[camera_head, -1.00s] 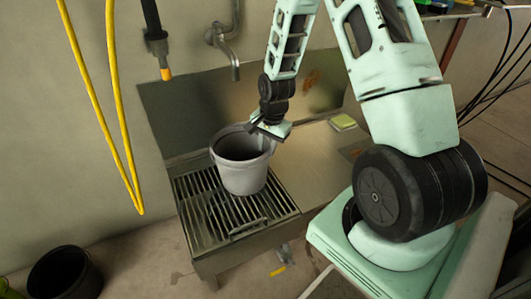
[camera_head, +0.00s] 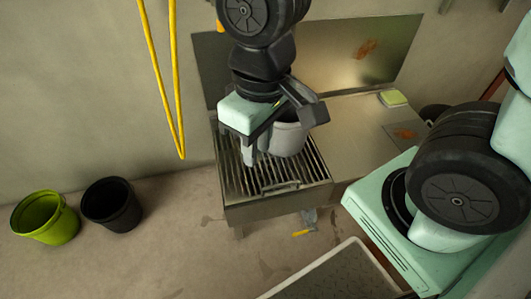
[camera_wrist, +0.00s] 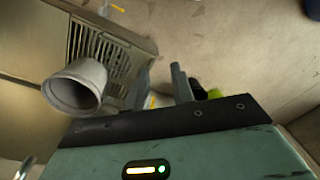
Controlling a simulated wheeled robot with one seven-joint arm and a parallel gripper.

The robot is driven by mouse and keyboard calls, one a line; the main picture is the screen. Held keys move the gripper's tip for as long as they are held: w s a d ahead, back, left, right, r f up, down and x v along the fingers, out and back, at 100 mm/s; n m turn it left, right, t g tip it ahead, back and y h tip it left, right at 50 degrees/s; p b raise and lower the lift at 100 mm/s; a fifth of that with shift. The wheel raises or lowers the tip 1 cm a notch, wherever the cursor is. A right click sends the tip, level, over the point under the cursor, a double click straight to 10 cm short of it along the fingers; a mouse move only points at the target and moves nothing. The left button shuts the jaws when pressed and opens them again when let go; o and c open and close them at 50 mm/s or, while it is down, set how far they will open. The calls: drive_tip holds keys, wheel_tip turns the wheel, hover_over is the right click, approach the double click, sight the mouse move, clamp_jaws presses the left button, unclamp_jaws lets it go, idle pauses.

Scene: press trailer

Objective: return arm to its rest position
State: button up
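The bucket stands on the slatted grate (camera_head: 300,175) of the metal sink unit. My arm hangs down from the top of the head view, and its upper part is out of frame.
A green bucket (camera_head: 45,218) and a black bucket (camera_head: 111,205) stand on the floor at the left. Yellow hoses (camera_head: 178,90) hang by the wall. A yellow-green sponge (camera_head: 393,98) lies on the metal counter (camera_head: 350,125). The floor between the black bucket and the sink is clear.

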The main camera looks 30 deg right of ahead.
drive_tip(key=s+n, duration=0.1)
drive_tip(key=s, duration=0.1)
drive_tip(key=s+a+r+n, duration=0.1)
drive_tip(key=s, duration=0.1)
drive_tip(key=shift+n, duration=0.3)
